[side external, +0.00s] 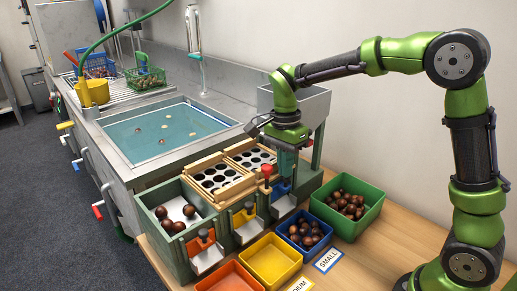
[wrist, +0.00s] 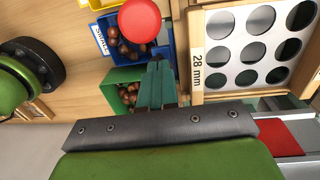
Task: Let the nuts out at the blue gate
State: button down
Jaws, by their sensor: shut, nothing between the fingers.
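The blue gate (side external: 282,187) stands above a metal chute (side external: 284,205) at the right end of the sorter. A red round knob (side external: 266,170) is just left of and above it; I cannot tell whether the two are joined. My gripper (wrist: 158,85) is shut and empty, pointing down over this end. In the wrist view the red knob (wrist: 139,20) is a little beyond the fingertips, apart from them in the picture. The blue bin (side external: 325,238), by the SMALL label (side external: 328,260), holds several brown nuts. The gate is not clear in the wrist view.
A yellow bin (side external: 270,262) and an orange bin (side external: 225,280) stand empty at the front. A green bin (side external: 372,212) of nuts is right of the blue one. A 28 mm sieve plate (wrist: 250,45) is beside my fingers. Large nuts (side external: 172,226) lie in the left compartment.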

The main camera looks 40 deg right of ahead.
aim_at(281, 182)
jog(key=shift+f, duration=1.2)
notch_tip(281, 182, up, 15)
jog(key=w, duration=0.1)
jog(key=s+f+n+t+y, duration=0.1)
jog(key=s+f+n+t, duration=0.1)
jog(key=s+n+t, duration=0.2)
jog(key=s+f+n+t, duration=0.3)
jog(key=s+n+t, duration=0.1)
jog(key=s+n, duration=0.6)
jog(key=s+a, duration=0.1)
jog(key=s, duration=0.2)
jog(key=shift+s+f+y, duration=0.15)
jog(key=shift+y, duration=0.25)
